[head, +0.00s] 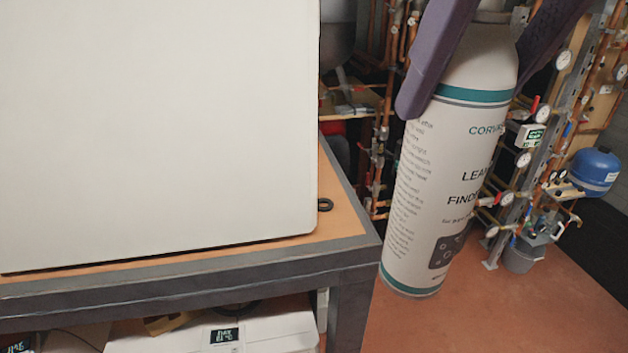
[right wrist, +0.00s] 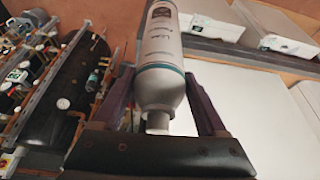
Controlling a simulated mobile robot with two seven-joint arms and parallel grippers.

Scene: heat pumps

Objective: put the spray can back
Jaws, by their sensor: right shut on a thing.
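The spray can (head: 450,180) is white with teal bands and a leak finder label. It hangs close to the camera at the right of the head view, slightly tilted. My right gripper (head: 480,60) is shut on its upper part, with one purple finger on each side. In the right wrist view the can (right wrist: 160,60) sits between the fingers of my right gripper (right wrist: 158,95), its neck toward the palm. My left gripper is in neither view.
A large white panel (head: 160,120) stands on a wooden-topped bench with a dark metal edge (head: 200,280). Copper pipes, gauges and a blue tank (head: 594,172) stand behind the can. Reddish floor (head: 510,310) is clear at lower right.

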